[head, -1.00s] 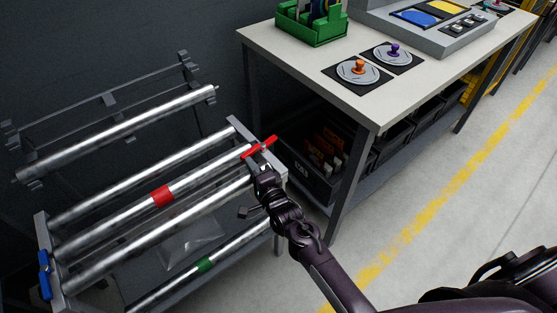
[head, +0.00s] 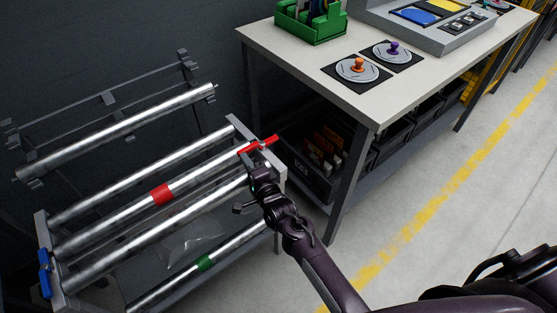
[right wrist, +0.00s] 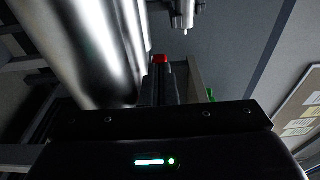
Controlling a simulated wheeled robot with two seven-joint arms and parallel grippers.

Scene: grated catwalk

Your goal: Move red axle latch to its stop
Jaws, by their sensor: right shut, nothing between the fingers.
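The red axle latch (head: 258,145) is a narrow red bar on the right end plate of the metal roller rack (head: 279,168). It lies slanted, its right end higher than its left. My right gripper (head: 261,175) is shut and empty, just below the latch in the head view; whether it touches the latch I cannot tell. In the right wrist view the shut fingers (right wrist: 161,85) point at a small red piece (right wrist: 160,59) just beyond their tips, beside a shiny roller (right wrist: 85,45). My left gripper is not in view.
A blue latch (head: 44,274) is on the rack's left end. A workbench (head: 300,70) stands to the right, with open floor beyond it.

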